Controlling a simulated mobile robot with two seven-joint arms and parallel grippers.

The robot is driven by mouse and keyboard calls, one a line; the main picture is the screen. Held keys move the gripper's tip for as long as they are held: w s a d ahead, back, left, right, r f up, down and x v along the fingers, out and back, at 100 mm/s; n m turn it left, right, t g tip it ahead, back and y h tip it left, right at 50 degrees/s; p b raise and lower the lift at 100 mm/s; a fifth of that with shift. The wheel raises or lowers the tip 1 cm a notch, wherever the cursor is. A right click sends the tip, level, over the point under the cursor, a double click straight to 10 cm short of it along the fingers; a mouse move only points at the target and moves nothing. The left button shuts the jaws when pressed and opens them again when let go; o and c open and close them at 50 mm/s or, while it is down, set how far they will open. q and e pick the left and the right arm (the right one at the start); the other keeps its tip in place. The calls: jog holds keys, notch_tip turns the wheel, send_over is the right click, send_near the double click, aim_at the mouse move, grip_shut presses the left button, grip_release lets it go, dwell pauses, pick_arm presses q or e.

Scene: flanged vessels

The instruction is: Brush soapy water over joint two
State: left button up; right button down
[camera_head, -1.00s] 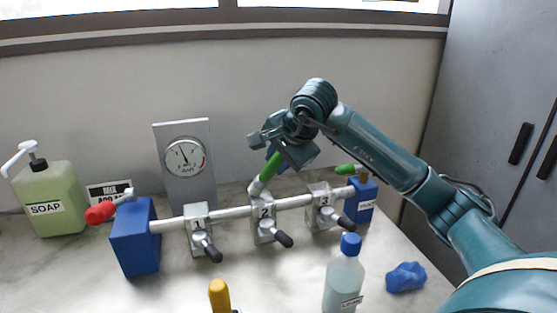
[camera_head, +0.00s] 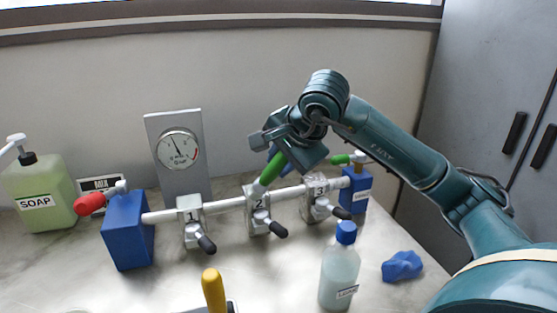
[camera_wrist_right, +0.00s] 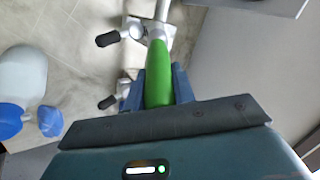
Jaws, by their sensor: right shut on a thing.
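Joint two (camera_head: 258,222) is the grey clamp block marked 2, in the middle of the white pipe (camera_head: 229,205), with a black-handled lever. My right gripper (camera_head: 280,157) is above and behind it, shut on the green handle of a brush (camera_head: 271,170). The brush slants down to the left, its pale end at the top of joint two; whether the bristles touch it I cannot tell. In the wrist view the green handle (camera_wrist_right: 158,75) lies between the fingers. The soap bottle (camera_head: 40,190), pale green with a white pump, stands far left. My left gripper is out of view.
Joint one (camera_head: 192,232) and joint three (camera_head: 318,205) flank joint two. A blue block with a red valve handle (camera_head: 90,204) ends the pipe at left. A gauge (camera_head: 179,150) stands behind. A blue-capped bottle (camera_head: 340,275), blue cloth (camera_head: 402,266) and yellow handle (camera_head: 213,290) are in front.

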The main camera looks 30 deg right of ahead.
jog(key=shift+w+d+p, duration=0.65)
jog(key=shift+w+d, duration=1.4)
jog(key=shift+w, duration=0.5)
jog(key=s, duration=0.2)
jog(key=s+a+b, duration=0.1)
jog(key=s, duration=0.1)
jog(key=s+b, duration=0.1)
jog(key=shift+s+a, duration=0.25)
jog(key=shift+s, duration=0.15)
jog(key=shift+r, duration=0.15)
jog(key=shift+r+p, duration=2.3)
jog(key=shift+r, duration=0.65)
